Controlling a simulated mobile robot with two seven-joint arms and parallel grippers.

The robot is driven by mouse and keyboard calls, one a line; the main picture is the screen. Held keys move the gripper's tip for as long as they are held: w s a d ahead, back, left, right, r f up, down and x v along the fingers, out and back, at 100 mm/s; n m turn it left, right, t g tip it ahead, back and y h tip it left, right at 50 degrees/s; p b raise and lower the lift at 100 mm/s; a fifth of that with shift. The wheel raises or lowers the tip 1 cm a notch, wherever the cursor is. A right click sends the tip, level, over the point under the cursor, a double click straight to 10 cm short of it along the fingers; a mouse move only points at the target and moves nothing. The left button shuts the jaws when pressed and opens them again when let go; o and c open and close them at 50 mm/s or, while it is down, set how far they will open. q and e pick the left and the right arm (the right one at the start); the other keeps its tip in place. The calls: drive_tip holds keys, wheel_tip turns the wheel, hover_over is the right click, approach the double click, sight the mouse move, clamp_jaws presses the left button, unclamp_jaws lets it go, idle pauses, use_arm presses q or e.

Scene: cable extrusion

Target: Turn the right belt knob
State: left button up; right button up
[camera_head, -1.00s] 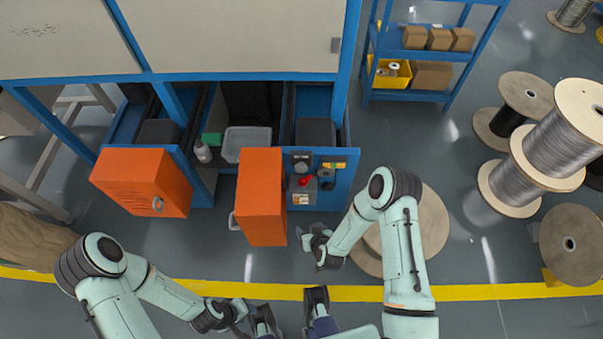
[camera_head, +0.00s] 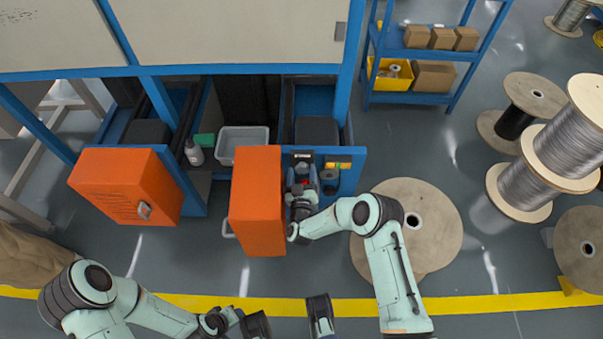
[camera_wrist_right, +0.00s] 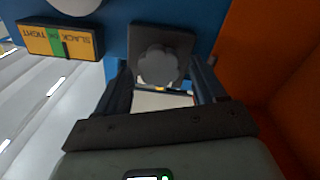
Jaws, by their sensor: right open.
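A dark grey lobed knob (camera_wrist_right: 158,66) on a black square plate (camera_wrist_right: 176,38) shows in the right wrist view, between the fingertips of my open right gripper (camera_wrist_right: 162,76). I cannot tell whether the fingers touch it. Left of it is a yellow and green label (camera_wrist_right: 58,40) reading SLACK and TIGHT, upside down. In the head view my right gripper (camera_head: 302,188) is at the front of the blue control panel (camera_head: 350,174) and hides much of it. My left gripper (camera_head: 222,320) is low at the bottom edge, and its jaws are unclear.
An open orange door (camera_head: 257,200) stands close left of my right gripper; it also fills the right side of the right wrist view (camera_wrist_right: 275,65). Another orange door (camera_head: 125,185) is further left. A wooden cable reel (camera_head: 440,235) lies on the floor right of my right forearm.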

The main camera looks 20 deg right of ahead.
use_arm(q)
drive_tip(key=shift+w+a+f, duration=0.1)
drive_tip(key=shift+w, duration=0.1)
use_arm(e)
drive_tip(key=shift+w+d, duration=0.1)
drive_tip(key=shift+w, duration=0.25)
drive_tip(key=c, duration=1.1)
drive_tip(key=shift+o, duration=0.2)
drive_tip(key=shift+m, duration=0.3)
use_arm(q)
drive_tip(key=shift+w+a+f+b, duration=0.3)
drive_tip(key=shift+w+f+b, duration=0.1)
drive_tip(key=shift+w, duration=0.15)
use_arm(e)
drive_tip(key=shift+d+m, duration=0.1)
drive_tip(key=shift+m, duration=2.4)
drive_tip(key=o, duration=1.1)
drive_tip(key=shift+c, duration=0.2)
